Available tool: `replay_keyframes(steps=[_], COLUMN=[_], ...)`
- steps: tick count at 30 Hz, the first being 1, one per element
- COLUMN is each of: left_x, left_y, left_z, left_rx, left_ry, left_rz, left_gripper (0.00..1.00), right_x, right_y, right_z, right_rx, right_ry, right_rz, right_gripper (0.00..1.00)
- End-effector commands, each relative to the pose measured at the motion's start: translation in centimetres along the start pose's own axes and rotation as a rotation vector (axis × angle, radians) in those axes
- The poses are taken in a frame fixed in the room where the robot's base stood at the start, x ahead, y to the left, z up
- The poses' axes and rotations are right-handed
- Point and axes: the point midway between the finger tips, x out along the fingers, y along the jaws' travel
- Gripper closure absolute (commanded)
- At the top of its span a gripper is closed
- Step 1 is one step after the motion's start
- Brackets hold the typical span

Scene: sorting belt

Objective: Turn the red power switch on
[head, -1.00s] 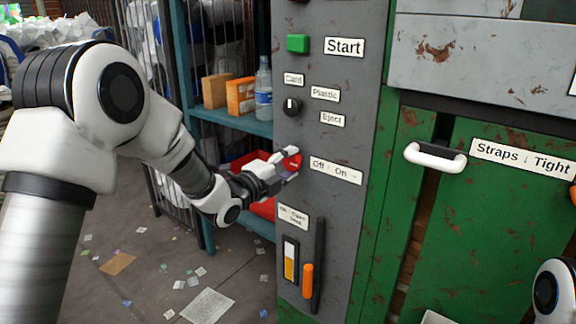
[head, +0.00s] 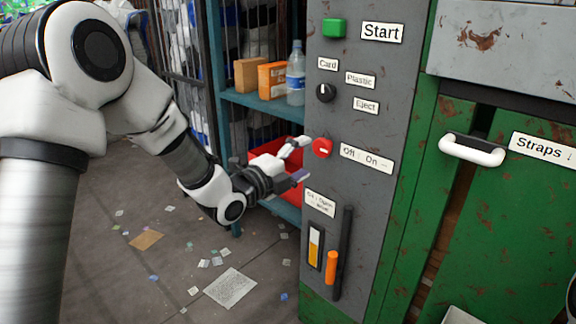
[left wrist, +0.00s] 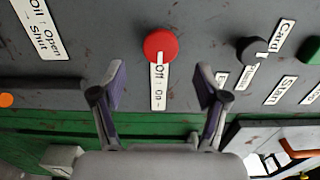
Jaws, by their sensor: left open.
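The red power switch (head: 322,148) is a round red knob on the grey panel, left of the "Off : On →" label (head: 366,158). In the left wrist view the red knob (left wrist: 160,44) shows a short white mark on the side facing the label (left wrist: 158,85). My left gripper (head: 302,159) is open and empty, just left of the knob and apart from it. Its two fingers (left wrist: 162,86) show spread in the left wrist view, with the knob beyond and between them. My right gripper is out of view.
Above the switch are a black knob (head: 325,93) and a green Start button (head: 334,28). An orange-handled lever (head: 332,268) is below. A teal shelf (head: 245,99) with boxes and a bottle stands behind my left gripper. A white handle (head: 472,150) is at right.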

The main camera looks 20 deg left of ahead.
Motion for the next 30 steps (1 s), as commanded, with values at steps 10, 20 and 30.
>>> replay_keyframes(steps=[10, 20, 30], left_x=[-5.8, -5.9, -5.9], left_y=[0.0, 0.0, 9.0], left_z=[0.0, 0.0, -1.3], left_rx=[0.000, 0.002, -0.026], left_ry=[0.000, 0.000, 0.025], left_rz=[-0.001, 0.000, 0.171], left_gripper=[0.26, 0.26, 0.26], right_x=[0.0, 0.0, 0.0], right_y=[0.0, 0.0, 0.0], right_z=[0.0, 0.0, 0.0], right_rx=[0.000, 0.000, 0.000], right_ry=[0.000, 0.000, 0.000], right_rz=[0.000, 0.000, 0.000], right_gripper=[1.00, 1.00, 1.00])
